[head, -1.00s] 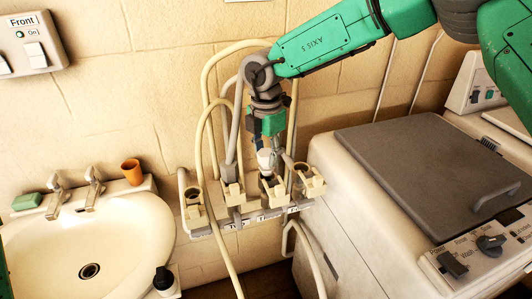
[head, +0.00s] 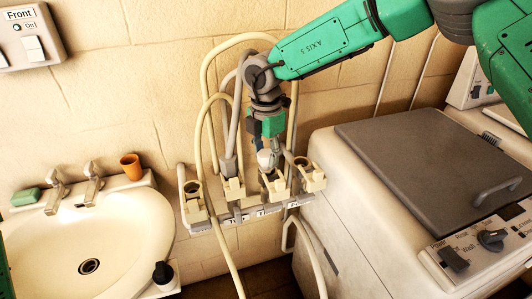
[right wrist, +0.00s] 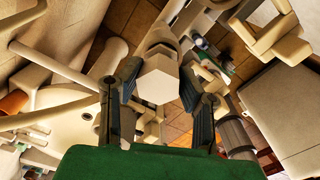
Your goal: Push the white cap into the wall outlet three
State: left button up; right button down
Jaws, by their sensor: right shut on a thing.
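The white cap (head: 265,158) is held in my right gripper (head: 270,148). In the right wrist view, the cap (right wrist: 160,80) shows a pale six-sided face between the two dark fingers. In the head view it is just above and slightly left of outlet three (head: 273,186), the third cream fitting from the left on the wall rail. The cap looks a little tilted. The fingers partly hide the cap's lower edge and the outlet's mouth, so I cannot tell whether they touch. My left gripper is out of view.
Outlets stand on both sides, one with a grey hose (head: 233,120) plugged in. Cream hoses (head: 203,60) loop behind my right gripper. The washing machine (head: 335,200) is close on the right. The basin (head: 145,215), with an orange cup (head: 131,167), is on the left.

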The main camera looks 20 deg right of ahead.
aim_at(266, 153)
dwell(0.3)
jog(key=c, duration=1.4)
grip_release()
notch_tip(266, 153, up, 5)
jog(key=p, duration=0.4)
jog(key=shift+r+p, duration=0.2)
jog(key=shift+p, duration=0.1)
jog(key=shift+w+r, duration=0.1)
jog(key=shift+r, duration=2.65)
jog(key=shift+f, duration=0.1)
